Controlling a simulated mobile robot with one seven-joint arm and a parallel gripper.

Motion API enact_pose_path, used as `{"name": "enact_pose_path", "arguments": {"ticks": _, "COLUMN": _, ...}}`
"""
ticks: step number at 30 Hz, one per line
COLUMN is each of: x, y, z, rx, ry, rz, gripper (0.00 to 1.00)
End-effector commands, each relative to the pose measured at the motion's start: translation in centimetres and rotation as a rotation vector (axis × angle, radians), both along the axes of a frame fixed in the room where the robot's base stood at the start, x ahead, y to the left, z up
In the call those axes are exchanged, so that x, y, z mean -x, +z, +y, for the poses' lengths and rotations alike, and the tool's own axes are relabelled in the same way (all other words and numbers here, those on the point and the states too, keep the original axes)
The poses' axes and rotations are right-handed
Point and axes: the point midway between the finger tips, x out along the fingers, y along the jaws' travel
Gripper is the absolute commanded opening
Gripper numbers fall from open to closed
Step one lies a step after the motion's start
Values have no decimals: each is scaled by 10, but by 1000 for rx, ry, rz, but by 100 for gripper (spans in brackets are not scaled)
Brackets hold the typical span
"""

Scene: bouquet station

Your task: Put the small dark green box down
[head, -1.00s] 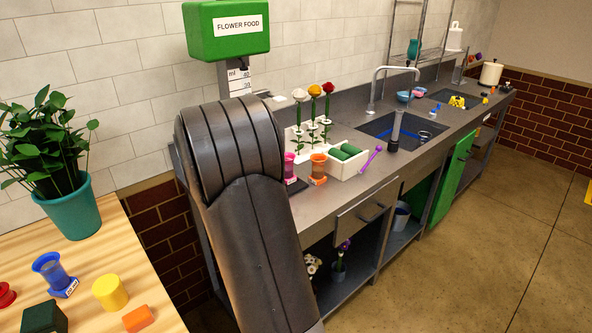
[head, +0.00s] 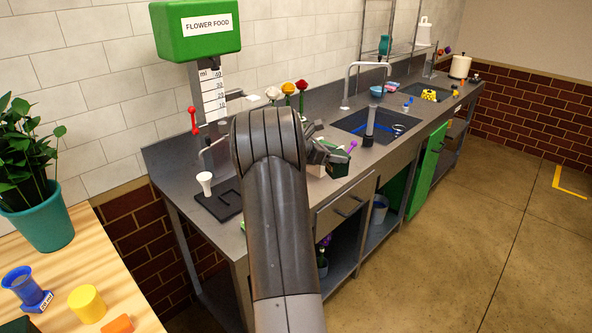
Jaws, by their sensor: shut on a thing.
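A small dark green box (head: 338,166) shows at the fingers of my gripper (head: 328,153), in front of the sink's near corner. My gripper is shut on it, and my arm hides part of the grip. I cannot tell whether the box touches the counter (head: 318,196) or hangs above it. Another dark green block (head: 18,325) is cut off at the lower left, on the wooden table.
Roses (head: 288,88) stand behind. The sink (head: 365,125) lies to the right. A flower food dispenser (head: 198,30) and white funnel (head: 205,180) are at left.

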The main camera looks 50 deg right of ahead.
Motion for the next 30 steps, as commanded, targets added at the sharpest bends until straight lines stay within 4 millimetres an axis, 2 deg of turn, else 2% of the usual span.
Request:
{"name": "enact_pose_path", "arguments": {"ticks": 1, "x": -14, "y": -9, "z": 3, "rx": -2, "ry": 4, "rz": 1, "gripper": 33}}
{"name": "enact_pose_path", "arguments": {"ticks": 6, "x": -51, "y": -32, "z": 12, "rx": -1, "ry": 3, "rz": -1, "gripper": 33}}
{"name": "enact_pose_path", "arguments": {"ticks": 12, "x": -79, "y": -49, "z": 19, "rx": 1, "ry": 2, "rz": 0, "gripper": 33}}
{"name": "enact_pose_path", "arguments": {"ticks": 17, "x": -85, "y": -55, "z": 21, "rx": 0, "ry": 2, "rz": -1, "gripper": 33}}
{"name": "enact_pose_path", "arguments": {"ticks": 25, "x": -85, "y": -90, "z": 21, "rx": 0, "ry": 3, "rz": 1, "gripper": 33}}
{"name": "enact_pose_path", "arguments": {"ticks": 30, "x": -85, "y": -92, "z": 21, "rx": 1, "ry": 3, "rz": -1, "gripper": 33}}
